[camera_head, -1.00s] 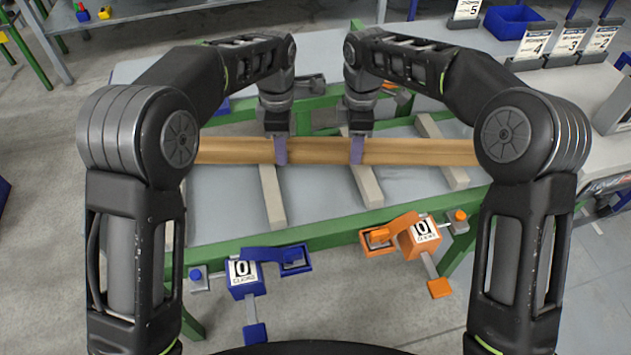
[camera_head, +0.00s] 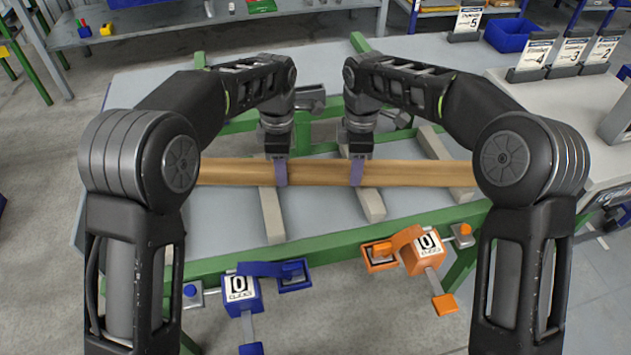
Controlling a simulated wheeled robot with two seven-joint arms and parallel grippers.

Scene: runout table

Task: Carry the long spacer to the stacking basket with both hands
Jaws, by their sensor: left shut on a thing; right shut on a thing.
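The long spacer (camera_head: 320,172) is a long wooden bar lying level across the view, above the runout table (camera_head: 215,230). My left gripper (camera_head: 280,172) is shut on it left of its middle. My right gripper (camera_head: 357,172) is shut on it right of its middle. Purple bands show at both grips. The spacer's two ends are hidden behind my arms. I cannot tell how far it is above the table's slats. I cannot make out the stacking basket.
Pale slats (camera_head: 272,215) cross the table. A blue clicker device (camera_head: 242,295) and an orange one (camera_head: 424,254) are at its front rail. A shelf (camera_head: 150,28) is behind.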

